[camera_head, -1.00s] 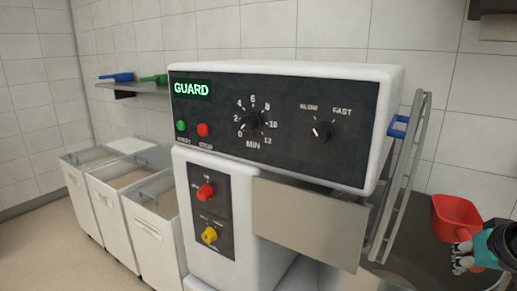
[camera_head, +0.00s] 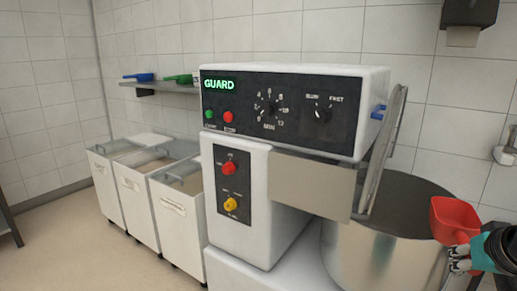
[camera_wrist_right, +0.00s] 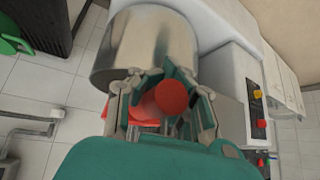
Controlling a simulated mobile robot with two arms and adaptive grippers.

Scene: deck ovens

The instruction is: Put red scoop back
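A red scoop (camera_head: 453,217) is in my right gripper (camera_head: 460,260) at the right edge of the head view, in front of the mixer bowl's right side. The fingers are closed around its handle. In the right wrist view the round red handle end (camera_wrist_right: 171,96) sits between the fingers (camera_wrist_right: 163,100), and part of the red scoop body shows behind them. A wall shelf (camera_head: 165,89) at the back left bears a blue scoop (camera_head: 140,77) and a green scoop (camera_head: 179,79). My left gripper is not in view.
A white mixer (camera_head: 240,195) with a control panel and steel bowl (camera_head: 375,255) fills the centre and right. Several white bins (camera_head: 180,215) stand below the shelf. Floor at the lower left (camera_head: 75,250) is clear. A dispenser (camera_head: 468,14) hangs at the upper right.

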